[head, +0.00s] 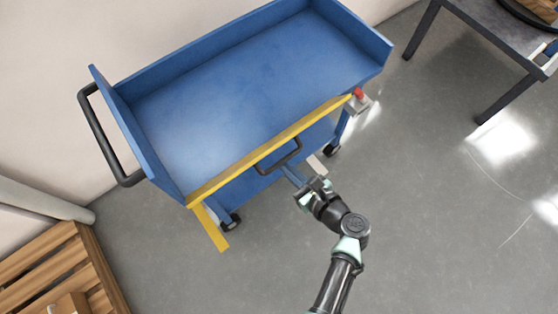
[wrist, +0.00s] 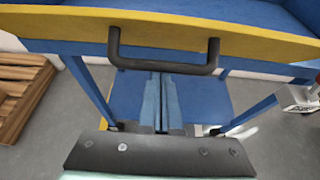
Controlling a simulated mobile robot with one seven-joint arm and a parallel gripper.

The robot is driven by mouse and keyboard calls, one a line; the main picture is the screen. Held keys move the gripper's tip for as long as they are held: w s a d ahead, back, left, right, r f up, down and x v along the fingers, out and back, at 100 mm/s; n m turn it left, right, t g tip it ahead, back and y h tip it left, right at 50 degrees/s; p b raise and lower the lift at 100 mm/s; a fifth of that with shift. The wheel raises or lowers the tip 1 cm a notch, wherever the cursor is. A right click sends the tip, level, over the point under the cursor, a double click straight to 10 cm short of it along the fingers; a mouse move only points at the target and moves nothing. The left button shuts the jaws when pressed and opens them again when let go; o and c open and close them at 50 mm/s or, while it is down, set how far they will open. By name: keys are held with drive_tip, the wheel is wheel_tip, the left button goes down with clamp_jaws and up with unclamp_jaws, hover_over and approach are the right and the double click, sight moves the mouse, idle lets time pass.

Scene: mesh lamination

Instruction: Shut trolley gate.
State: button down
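The blue trolley (head: 220,90) stands against the wall, its deck empty. A yellow-edged gate (head: 240,165) runs along its near long side, with a black U-shaped handle (head: 284,162) on it. I cannot tell the gate's exact angle. A small red part (head: 359,93) on a grey bracket sits at the gate's right end. My gripper (head: 292,174) is just in front of and below the handle. In the wrist view its two blue-grey fingers (wrist: 162,95) are side by side, with the handle (wrist: 165,68) just beyond their tips. Nothing shows between them; contact with the handle is unclear.
A black push handle (head: 95,140) is on the trolley's left end. A wooden pallet or crate (head: 40,265) is at lower left. A dark-legged table (head: 500,45) stands at upper right. The grey floor (head: 440,200) on the right is clear.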

sight(282, 160)
drive_tip(key=r+g+h+p, duration=0.1)
drive_tip(key=p, duration=0.3)
drive_tip(key=w+r+g+h+p, duration=0.1)
drive_tip(key=r+p, duration=0.1)
drive_tip(key=p, duration=0.2)
drive_tip(key=a+r+g+p, duration=0.1)
drive_tip(key=p, duration=0.3)
drive_tip(key=shift+w+r+g+h, duration=0.25)
drive_tip(key=shift+w+g+h, duration=0.1)
drive_tip(key=shift+g+h, duration=0.05)
drive_tip(key=shift+w+a+p, duration=0.1)
drive_tip(key=shift+a+p, duration=0.05)
drive_tip(key=shift+p, duration=0.55)
drive_tip(key=shift+w+a+r+p, duration=0.1)
drive_tip(key=shift+w+p, duration=0.05)
drive_tip(key=shift+p, duration=0.25)
